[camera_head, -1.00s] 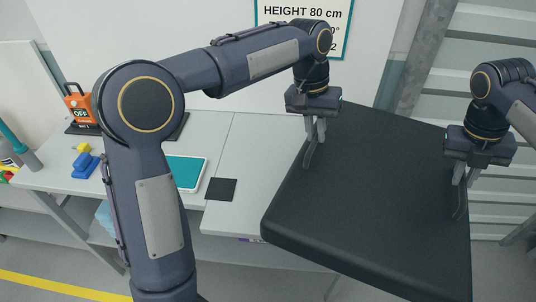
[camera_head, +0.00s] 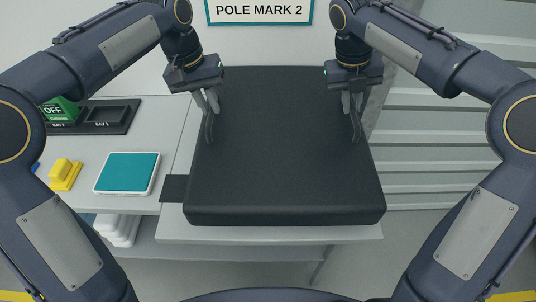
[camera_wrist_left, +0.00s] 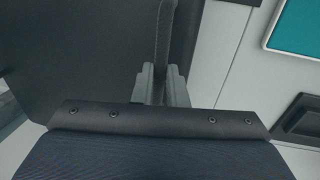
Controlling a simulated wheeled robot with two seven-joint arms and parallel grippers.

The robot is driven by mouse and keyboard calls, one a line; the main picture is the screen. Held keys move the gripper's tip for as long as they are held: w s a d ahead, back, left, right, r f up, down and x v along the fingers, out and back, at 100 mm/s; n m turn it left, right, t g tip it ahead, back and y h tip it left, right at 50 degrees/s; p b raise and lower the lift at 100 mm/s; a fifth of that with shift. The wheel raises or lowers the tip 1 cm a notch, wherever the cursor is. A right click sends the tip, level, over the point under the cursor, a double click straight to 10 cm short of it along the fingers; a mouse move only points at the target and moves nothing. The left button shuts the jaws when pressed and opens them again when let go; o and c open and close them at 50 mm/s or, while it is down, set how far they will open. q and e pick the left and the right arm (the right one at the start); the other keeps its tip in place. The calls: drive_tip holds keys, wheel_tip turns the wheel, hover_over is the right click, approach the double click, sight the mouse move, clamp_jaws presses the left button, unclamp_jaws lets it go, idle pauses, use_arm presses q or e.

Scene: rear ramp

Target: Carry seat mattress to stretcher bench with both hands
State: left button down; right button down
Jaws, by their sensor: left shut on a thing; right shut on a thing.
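The seat mattress (camera_head: 285,165) is a thick black slab, held roughly level in front of me. My left gripper (camera_head: 210,120) is shut on its left edge, and my right gripper (camera_head: 355,120) is shut on its right edge. In the left wrist view, the left gripper's finger (camera_wrist_left: 162,60) lies against the dark mattress (camera_wrist_left: 80,60). A light grey bench top (camera_head: 270,235) shows below the mattress's near edge. I cannot tell whether the mattress touches it, or whether this is the stretcher bench.
On the left of the bench are a teal pad (camera_head: 128,172), a yellow block (camera_head: 65,173), a green OFF device (camera_head: 60,110) and a black tray (camera_head: 107,116). A dark square (camera_head: 174,188) lies beside the mattress. A POLE MARK 2 sign (camera_head: 262,10) hangs behind; slatted panels (camera_head: 430,160) stand right.

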sight(347, 119)
idle(0.4)
